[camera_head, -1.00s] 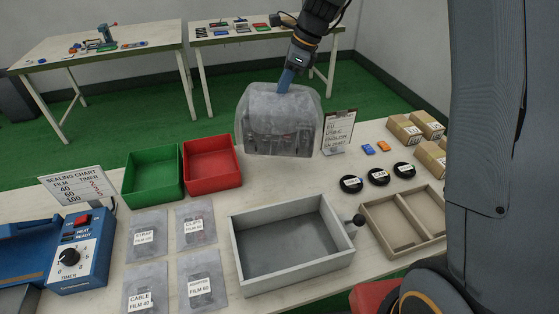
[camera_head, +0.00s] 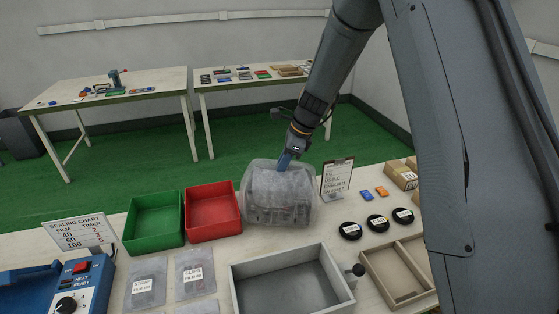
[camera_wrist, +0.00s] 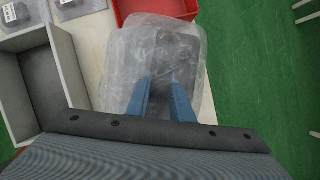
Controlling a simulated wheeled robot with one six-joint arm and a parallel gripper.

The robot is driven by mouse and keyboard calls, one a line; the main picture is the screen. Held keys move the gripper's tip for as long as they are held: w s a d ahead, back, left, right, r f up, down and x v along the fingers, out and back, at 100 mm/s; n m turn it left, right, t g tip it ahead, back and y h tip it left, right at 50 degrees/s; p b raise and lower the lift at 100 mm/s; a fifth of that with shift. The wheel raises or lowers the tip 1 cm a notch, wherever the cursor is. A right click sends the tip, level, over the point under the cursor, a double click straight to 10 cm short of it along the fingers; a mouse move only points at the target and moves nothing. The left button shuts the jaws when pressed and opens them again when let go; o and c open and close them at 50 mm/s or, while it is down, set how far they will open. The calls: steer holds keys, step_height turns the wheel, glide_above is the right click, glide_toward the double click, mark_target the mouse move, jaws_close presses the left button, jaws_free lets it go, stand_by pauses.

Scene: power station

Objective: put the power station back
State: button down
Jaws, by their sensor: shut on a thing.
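The power station (camera_head: 278,200) is a grey boxy unit with dark details along its lower front, wrapped in cloudy see-through film. It is at the table's back edge, right of the red bin and left of the sign stand. My gripper (camera_head: 285,164) comes from above and is shut on its top. In the wrist view, the wrapped power station (camera_wrist: 150,50) lies beyond and between my two blue fingers (camera_wrist: 160,84), beside the red bin. I cannot tell whether its underside touches the table.
The red bin (camera_head: 212,236) and green bin (camera_head: 157,240) stand to its left. A grey open tray (camera_head: 240,290) with a knob is in front. The sign stand (camera_head: 337,178), black discs (camera_head: 377,222) and a divided tray (camera_head: 368,266) are to the right.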

steer(key=shift+w+f, duration=0.1)
steer(key=shift+f, duration=0.3)
steer(key=c, duration=1.6)
jaws_free()
steer(key=shift+f, duration=0.1)
steer(key=shift+o, duration=0.2)
